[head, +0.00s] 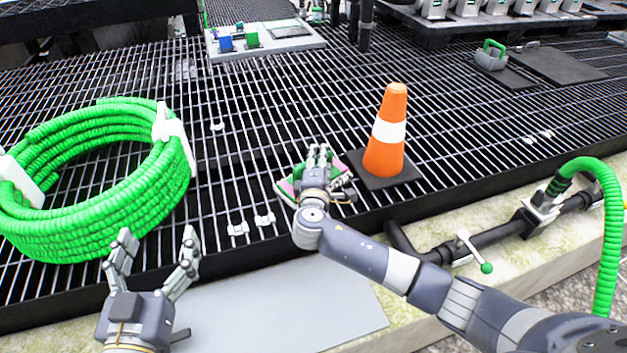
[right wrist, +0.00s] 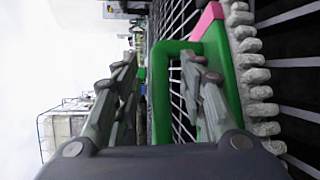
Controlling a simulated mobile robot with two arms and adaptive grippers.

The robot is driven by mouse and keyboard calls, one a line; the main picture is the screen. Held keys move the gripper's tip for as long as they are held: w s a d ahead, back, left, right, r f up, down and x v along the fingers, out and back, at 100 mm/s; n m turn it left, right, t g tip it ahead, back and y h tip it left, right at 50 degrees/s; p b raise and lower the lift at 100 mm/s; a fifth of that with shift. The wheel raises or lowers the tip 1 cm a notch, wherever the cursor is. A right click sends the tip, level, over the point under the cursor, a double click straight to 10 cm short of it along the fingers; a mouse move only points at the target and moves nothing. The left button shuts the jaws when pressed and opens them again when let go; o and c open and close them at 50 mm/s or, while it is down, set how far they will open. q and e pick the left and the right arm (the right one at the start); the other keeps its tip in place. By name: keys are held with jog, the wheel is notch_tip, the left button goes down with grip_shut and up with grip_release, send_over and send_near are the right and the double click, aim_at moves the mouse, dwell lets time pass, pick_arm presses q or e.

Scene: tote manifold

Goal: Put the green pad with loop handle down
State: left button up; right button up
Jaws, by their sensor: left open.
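The green pad with loop handle (head: 287,187) is at the grating's front edge, left of the traffic cone. Its pink and green edges show in the head view under my right gripper (head: 318,152), which hides most of it. In the right wrist view the green loop handle (right wrist: 161,95) stands between the fingers of my right gripper (right wrist: 165,62). The fingers are apart, with a gap beside the handle's bar. The pad seems to lie on the grating, but I cannot tell full contact. My left gripper (head: 158,242) is open and empty at the lower left.
An orange traffic cone (head: 386,138) on a black base stands close right of the pad. A coiled green hose (head: 95,215) lies at the left. A grey plate (head: 290,310) is in front. A pipe with a green-tipped valve (head: 475,250) runs at the right. Grating behind the pad is clear.

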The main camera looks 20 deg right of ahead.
jog(key=shift+w, duration=0.1)
grip_shut()
dwell(0.4)
